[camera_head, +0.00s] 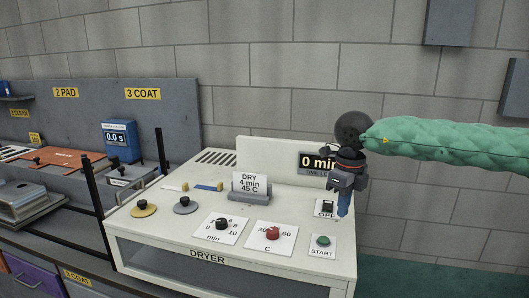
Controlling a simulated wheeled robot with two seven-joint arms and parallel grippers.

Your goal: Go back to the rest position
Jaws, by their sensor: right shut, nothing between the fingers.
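My right gripper (343,212) points down over the right side of the white dryer (150,227). Its blue fingers are shut and empty. They show beside the OFF switch (327,207) and above the green START button (323,241); I cannot tell whether they touch anything. My right arm, in a green padded sleeve, comes in from the right edge. The gripper's wrist covers the right end of the "0 min" display (313,163). My left gripper is not in view.
The dryer's top holds a minute dial (221,225), a red temperature dial (272,233) and a card reading "DRY 4 min 45 C" (250,184). Black posts (92,190) stand left of it. A blue timer (117,137) is at the left. The grey wall is behind.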

